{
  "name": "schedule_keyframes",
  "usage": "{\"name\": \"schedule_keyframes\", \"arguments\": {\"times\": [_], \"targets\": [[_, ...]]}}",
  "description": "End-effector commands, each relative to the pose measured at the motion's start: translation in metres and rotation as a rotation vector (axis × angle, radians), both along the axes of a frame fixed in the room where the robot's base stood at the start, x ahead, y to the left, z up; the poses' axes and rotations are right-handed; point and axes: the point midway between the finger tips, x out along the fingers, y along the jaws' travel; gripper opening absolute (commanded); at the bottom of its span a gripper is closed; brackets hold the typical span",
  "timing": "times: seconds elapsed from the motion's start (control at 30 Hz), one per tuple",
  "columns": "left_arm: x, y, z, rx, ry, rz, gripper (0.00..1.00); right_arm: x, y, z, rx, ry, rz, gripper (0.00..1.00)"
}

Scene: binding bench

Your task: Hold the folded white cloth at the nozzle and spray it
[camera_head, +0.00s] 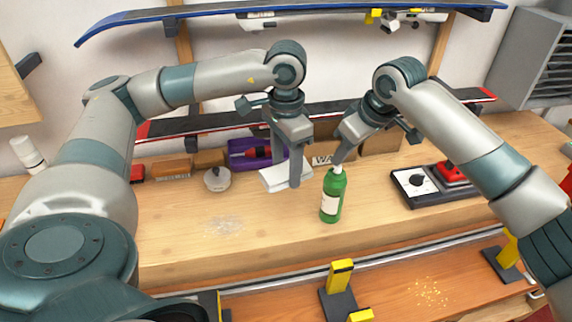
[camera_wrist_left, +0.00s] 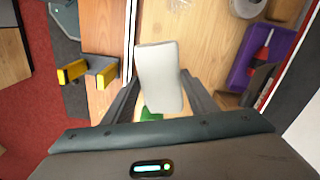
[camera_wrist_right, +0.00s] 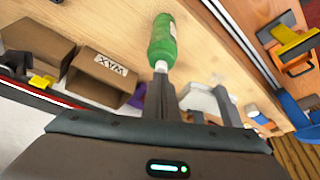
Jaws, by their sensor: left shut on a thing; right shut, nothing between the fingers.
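A green bottle (camera_head: 332,196) with a white nozzle top stands upright on the bench just right of the cloth. My right gripper (camera_head: 340,160) is shut and empty, its tips at the bottle's white top; whether they touch it I cannot tell. The right wrist view shows the bottle (camera_wrist_right: 162,45) beyond the fingertips and the cloth (camera_wrist_right: 200,98) beside them.
Yellow-topped clamps (camera_head: 340,275) line the front.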

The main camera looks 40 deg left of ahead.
Motion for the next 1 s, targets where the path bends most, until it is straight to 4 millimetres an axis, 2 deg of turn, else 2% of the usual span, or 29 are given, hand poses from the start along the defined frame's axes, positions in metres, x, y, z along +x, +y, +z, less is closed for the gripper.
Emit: {"name": "schedule_keyframes", "arguments": {"times": [0.47,1.0], "targets": [[0.0000,0.0000,0.0002,0.000,0.000,0.000,0.34,0.0002,0.0004,0.0044,0.002,-0.001,0.000,0.00],[0.0000,0.0000,0.0002,0.000,0.000,0.000,0.34,0.0004,0.0004,-0.0010,0.002,-0.002,0.001,0.00]]}}
